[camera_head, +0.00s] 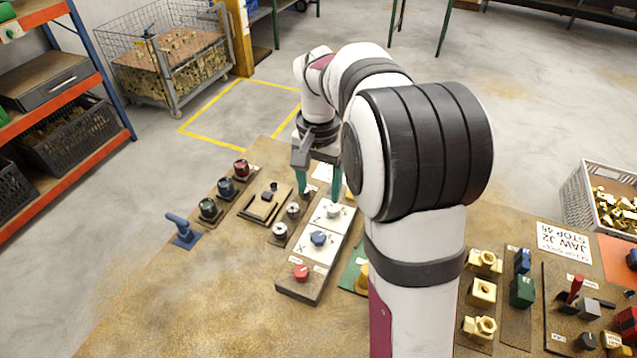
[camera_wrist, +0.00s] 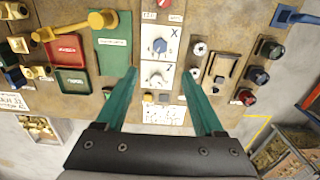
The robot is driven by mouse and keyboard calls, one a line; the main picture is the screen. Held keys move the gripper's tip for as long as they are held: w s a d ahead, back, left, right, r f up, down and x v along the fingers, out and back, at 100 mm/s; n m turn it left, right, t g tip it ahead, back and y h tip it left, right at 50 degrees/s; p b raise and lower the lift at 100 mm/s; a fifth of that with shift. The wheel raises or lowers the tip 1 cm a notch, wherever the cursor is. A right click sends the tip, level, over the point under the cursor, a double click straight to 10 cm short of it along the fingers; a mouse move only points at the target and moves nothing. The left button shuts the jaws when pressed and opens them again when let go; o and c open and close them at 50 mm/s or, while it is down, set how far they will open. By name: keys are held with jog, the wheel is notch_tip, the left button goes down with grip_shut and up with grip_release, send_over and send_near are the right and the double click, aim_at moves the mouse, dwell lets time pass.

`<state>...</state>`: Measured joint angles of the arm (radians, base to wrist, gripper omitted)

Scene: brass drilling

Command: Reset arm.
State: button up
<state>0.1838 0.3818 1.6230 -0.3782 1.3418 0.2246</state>
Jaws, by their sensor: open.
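My gripper (camera_wrist: 162,98) is open and empty, its two teal fingers spread apart. In the head view my gripper (camera_head: 320,178) hangs over the far part of the wooden table, near the far end of a panel with knobs. That panel (camera_head: 313,268) carries a red knob (camera_head: 301,272), a blue knob (camera_head: 318,238) and a pale knob (camera_head: 334,210). In the wrist view the panel with its X and Z plates lies between and beyond the fingers. The blue knob (camera_wrist: 160,45) shows there too. My arm hides part of the table in the head view.
Brass parts (camera_head: 481,292) and green and blue blocks (camera_head: 522,290) lie at right. A wire crate (camera_head: 170,60) stands on the floor behind. The table's near left is clear.

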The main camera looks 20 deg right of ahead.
jog(key=shift+r, duration=0.15)
jog(key=s+a+n, duration=0.1)
jog(key=s+a, duration=0.2)
jog(key=s, duration=0.6)
jog(key=s+a+n+y, duration=0.1)
jog(key=s+a, duration=0.3)
jog(key=s, duration=0.5)
jog(key=s+a+n, duration=0.1)
jog(key=s+a, duration=0.3)
jog(key=s, duration=0.5)
jog(key=shift+r+y, duration=0.15)
jog(key=shift+y, duration=0.25)
jog(key=shift+d, duration=0.1)
dwell(0.4)
